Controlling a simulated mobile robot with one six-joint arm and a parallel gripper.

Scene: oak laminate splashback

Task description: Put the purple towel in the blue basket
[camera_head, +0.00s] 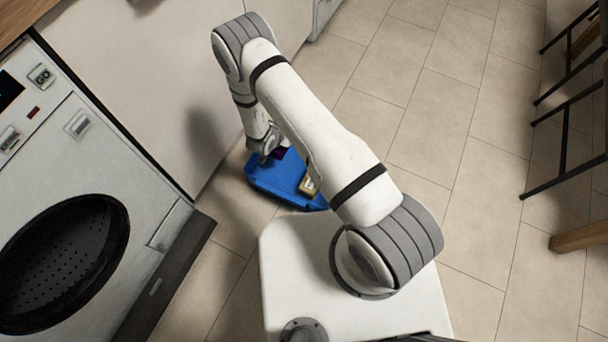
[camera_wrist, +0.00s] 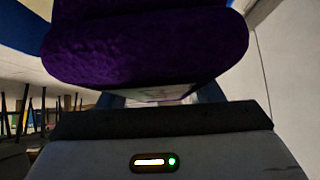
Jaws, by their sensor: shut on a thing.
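The blue basket (camera_head: 268,184) stands on the floor in the head view, partly behind my arm. My gripper (camera_head: 270,150) is over the basket's far left part, pointing down. It is shut on the purple towel (camera_wrist: 145,45), which fills the upper middle of the wrist view. I cannot tell whether the towel touches the basket's bottom. Blue also shows at the top of the wrist view.
A yellowish box-like item (camera_head: 308,186) with a dark mark lies in the basket's right part. A white washing machine (camera_head: 150,195) with an open round door hole stands at left, beside a pale cabinet front (camera_head: 165,80). Dark stool legs (camera_head: 565,120) stand at right. Tiled floor between is clear.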

